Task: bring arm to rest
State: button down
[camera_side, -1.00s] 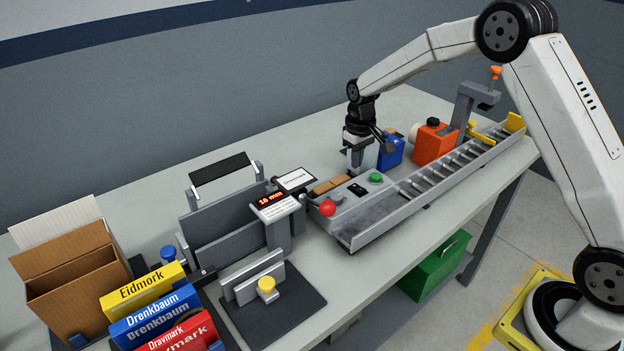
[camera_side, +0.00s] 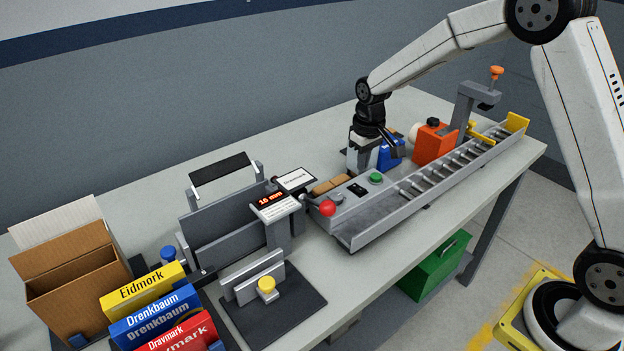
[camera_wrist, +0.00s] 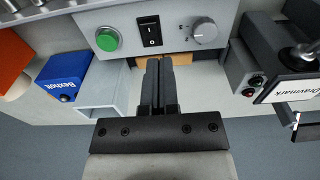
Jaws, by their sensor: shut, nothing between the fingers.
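My gripper (camera_wrist: 158,88) is shut and empty in the wrist view, its two dark fingers together and pointing at the grey control box (camera_wrist: 165,32). A strip of tan blocks (camera_wrist: 180,60) shows just beyond the fingertips. The arm reaches in from the right, bent at the elbow.
A roller conveyor (camera_side: 440,175) runs along the right. An orange unit (camera_side: 434,142) and a blue Bexholt box (camera_wrist: 66,77) stand near my gripper. A small display (camera_side: 275,205), a handled grey fixture (camera_side: 225,225), a cardboard box (camera_side: 70,285) and coloured boxes (camera_side: 145,290) stand left.

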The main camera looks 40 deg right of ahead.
jog(key=s+a+t, duration=0.1)
jog(key=s+a, duration=0.1)
jog(key=s, duration=0.8)
jog(key=s+a+t, duration=0.1)
jog(key=s+a, duration=0.2)
jog(key=s, duration=0.7)
jog(key=shift+s+r, duration=0.15)
jog(key=shift+r, duration=0.25)
